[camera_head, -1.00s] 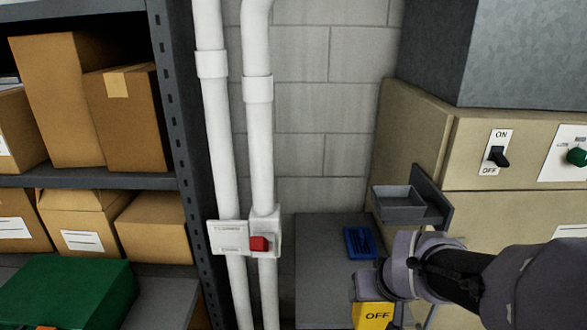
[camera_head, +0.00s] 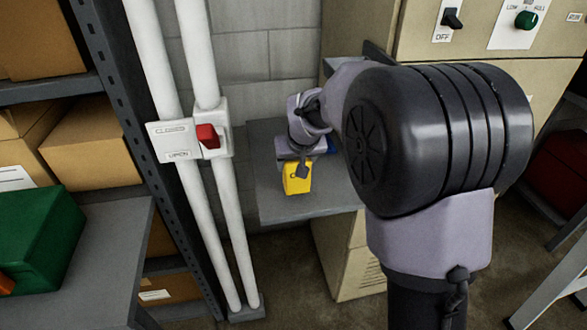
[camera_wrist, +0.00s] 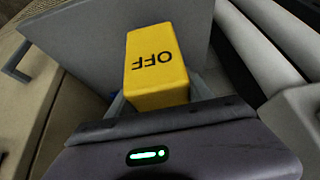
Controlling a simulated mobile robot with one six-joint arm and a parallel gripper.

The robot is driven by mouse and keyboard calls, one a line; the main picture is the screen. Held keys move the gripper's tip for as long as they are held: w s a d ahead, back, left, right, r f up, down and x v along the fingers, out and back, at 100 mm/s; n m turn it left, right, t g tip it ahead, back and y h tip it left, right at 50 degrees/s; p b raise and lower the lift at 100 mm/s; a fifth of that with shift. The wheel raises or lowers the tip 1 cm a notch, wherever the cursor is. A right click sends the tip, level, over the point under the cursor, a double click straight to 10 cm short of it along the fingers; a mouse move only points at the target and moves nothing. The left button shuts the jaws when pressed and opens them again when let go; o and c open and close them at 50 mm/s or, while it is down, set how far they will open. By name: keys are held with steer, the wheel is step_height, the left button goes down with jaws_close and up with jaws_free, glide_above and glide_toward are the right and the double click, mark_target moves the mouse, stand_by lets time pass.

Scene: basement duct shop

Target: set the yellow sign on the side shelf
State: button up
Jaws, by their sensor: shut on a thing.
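The yellow sign (camera_head: 298,180) is a small block over the front part of the grey side shelf (camera_head: 268,200). In the wrist view the sign (camera_wrist: 157,60) shows black OFF lettering, upside down, with the grey shelf surface (camera_wrist: 85,40) behind it. My gripper (camera_head: 297,162) is shut on the sign and reaches over the shelf from the right. In the wrist view my gripper (camera_wrist: 160,100) has a finger on each side of the sign's near end. I cannot tell whether the sign's underside touches the shelf.
A blue object (camera_head: 331,146) lies on the shelf behind my gripper, partly hidden. White pipes with a red switch (camera_head: 207,136) stand left of the shelf. A beige cabinet (camera_head: 350,250) is at the right. The shelf's left part is clear.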

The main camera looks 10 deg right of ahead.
steer(key=shift+o, duration=0.2)
steer(key=shift+s+f+b, duration=0.1)
steer(key=shift+f+b, duration=0.4)
steer(key=shift+f, duration=1)
steer(key=o, duration=1.4)
steer(key=shift+o, duration=0.2)
steer(key=shift+r+p, duration=0.35)
steer(key=p+v, duration=0.4)
steer(key=v, duration=0.7)
steer(key=shift+s+r, duration=0.1)
steer(key=shift+r, duration=0.1)
steer(key=s+a+r+m+y, duration=0.1)
steer(key=s+m, duration=0.1)
steer(key=s, duration=1.2)
steer(key=s+a+r+m+y, duration=0.1)
steer(key=s+a+r+m, duration=0.1)
steer(key=s, duration=1.2)
steer(key=shift+s+a, duration=0.3)
steer(key=shift+s, duration=0.05)
